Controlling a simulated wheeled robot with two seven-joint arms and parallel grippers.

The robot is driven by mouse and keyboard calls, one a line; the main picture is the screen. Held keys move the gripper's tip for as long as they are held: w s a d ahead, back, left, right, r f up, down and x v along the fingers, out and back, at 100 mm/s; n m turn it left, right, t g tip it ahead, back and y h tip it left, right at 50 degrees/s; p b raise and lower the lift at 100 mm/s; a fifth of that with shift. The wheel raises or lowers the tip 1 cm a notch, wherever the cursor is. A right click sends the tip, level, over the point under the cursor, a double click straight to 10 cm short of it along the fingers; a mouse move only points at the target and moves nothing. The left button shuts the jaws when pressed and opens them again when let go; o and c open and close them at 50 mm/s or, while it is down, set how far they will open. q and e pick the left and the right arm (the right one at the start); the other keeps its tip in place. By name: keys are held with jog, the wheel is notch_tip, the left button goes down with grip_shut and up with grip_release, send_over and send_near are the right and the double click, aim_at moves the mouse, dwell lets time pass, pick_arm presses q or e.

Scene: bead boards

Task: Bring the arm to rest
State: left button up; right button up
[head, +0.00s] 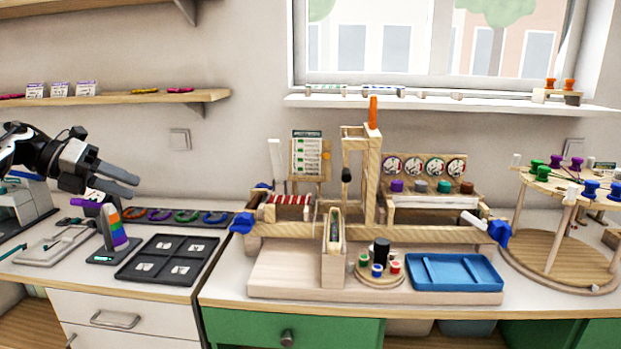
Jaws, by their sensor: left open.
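My left gripper (128,184) comes in from the left, above the left counter. Its two dark fingers point right and are apart, with nothing seen between them. A dark tray with four compartments (138,272) lies to the lower right of the gripper. My right gripper does not show.
A wooden loom-like frame (290,232) stands on the middle counter, with a blue tray (430,287) on its board. A round wooden stand with coloured spools (590,267) is at the right. A wooden shelf (130,98) hangs above the left counter.

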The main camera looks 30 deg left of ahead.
pick_arm(q)
jog(key=w+d+f+n+t+h, duration=0.1)
jog(key=w+d+f+n+h, duration=0.3)
jog(key=d+f, duration=0.7)
jog(key=w+d+f+n+t+y, duration=0.1)
jog(key=w+d+f+n+t, duration=0.1)
jog(key=w+d+f, duration=0.65)
jog(key=s+d+f+n+t+y, duration=0.1)
jog(key=s+d+f+n+y, duration=0.2)
jog(key=s+d+f+n, duration=0.45)
jog(key=s+d+f+n+t+y, duration=0.2)
jog(key=s+d+f+n, duration=0.2)
jog(key=d+f+n, duration=0.65)
jog(key=s+d+f+n+g+y, duration=0.1)
jog(key=s+d+n+g+y, duration=0.1)
jog(key=s+d+n+g, duration=0.2)
jog(key=s+d+n, duration=0.3)
jog(key=s+d, duration=0.2)
jog(key=s, duration=0.2)
jog(key=shift+s+f+g+y, duration=0.15)
jog(key=shift+s+g+y, duration=0.05)
jog(key=shift+g+y, duration=0.2)
